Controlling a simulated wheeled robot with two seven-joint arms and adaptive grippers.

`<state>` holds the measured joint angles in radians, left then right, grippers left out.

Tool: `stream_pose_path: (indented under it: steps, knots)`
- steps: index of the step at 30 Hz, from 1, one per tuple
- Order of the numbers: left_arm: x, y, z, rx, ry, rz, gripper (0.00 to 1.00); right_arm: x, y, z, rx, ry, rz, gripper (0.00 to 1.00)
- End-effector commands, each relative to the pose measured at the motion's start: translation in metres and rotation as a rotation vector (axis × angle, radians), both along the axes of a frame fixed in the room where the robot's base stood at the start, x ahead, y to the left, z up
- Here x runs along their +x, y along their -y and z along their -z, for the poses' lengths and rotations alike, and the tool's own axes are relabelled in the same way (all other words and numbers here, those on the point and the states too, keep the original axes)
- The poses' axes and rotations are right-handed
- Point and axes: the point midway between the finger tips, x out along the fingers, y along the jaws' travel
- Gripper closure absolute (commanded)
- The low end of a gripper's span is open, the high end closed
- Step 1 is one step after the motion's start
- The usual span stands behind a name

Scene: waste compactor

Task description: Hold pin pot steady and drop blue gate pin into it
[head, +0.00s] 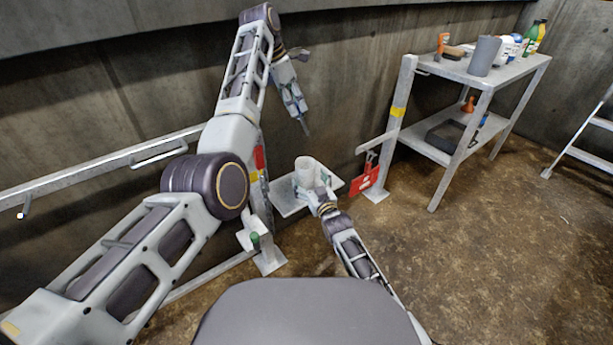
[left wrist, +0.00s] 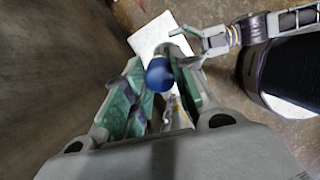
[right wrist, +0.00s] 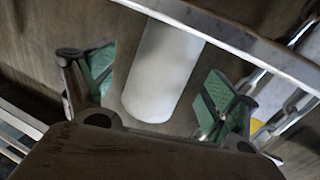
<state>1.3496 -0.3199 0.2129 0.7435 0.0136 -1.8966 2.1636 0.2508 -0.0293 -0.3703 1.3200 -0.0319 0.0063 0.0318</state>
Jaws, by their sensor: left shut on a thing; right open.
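The pin pot (head: 304,168), a pale cylinder, stands on a small metal shelf (head: 288,207) in the head view. My right gripper (head: 319,196) is at the pot's near side. In the right wrist view the pot (right wrist: 163,72) lies between its open green-padded fingers (right wrist: 158,84), with visible gaps on both sides. My left gripper (head: 303,122) is high above the shelf, pointing down. In the left wrist view it is shut on the blue gate pin (left wrist: 160,75), whose blue end shows between the green pads. The rest of the pin is mostly hidden.
A metal rail (head: 110,165) runs along the concrete wall at left. A red tag (head: 365,179) hangs by a post right of the shelf. A metal rack (head: 475,78) with bottles and tools stands further right, near a ladder (head: 585,150). Brown floor between is clear.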

Motion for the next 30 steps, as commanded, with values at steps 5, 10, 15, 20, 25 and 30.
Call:
stream_pose_path:
  steps: [5, 10, 15, 20, 25, 30]
  knots:
    - [0.0, 0.0, 0.0, 0.0, 0.0, 0.0, 0.99, 0.013, -0.005, -0.001, 0.0, 0.001, 0.0, 0.13]
    - [0.0, 0.0, 0.0, 0.0, 0.0, 0.0, 0.99, 0.022, -0.008, 0.0, 0.0, 0.0, 0.001, 0.13]
    - [0.0, 0.0, 0.0, 0.0, 0.0, 0.0, 0.99, 0.027, -0.01, 0.0, 0.0, 0.0, 0.0, 0.13]
    - [0.0, 0.0, 0.0, 0.0, 0.0, 0.0, 0.99, 0.028, -0.01, 0.0, 0.0, 0.0, 0.0, 0.13]
    - [0.0, 0.0, 0.0, 0.0, 0.0, 0.0, 0.99, 0.028, -0.01, 0.0, 0.0, 0.0, 0.0, 0.13]
    - [0.0, 0.0, 0.0, 0.0, 0.0, 0.0, 0.99, 0.027, -0.01, 0.0, 0.0, 0.0, 0.0, 0.32]
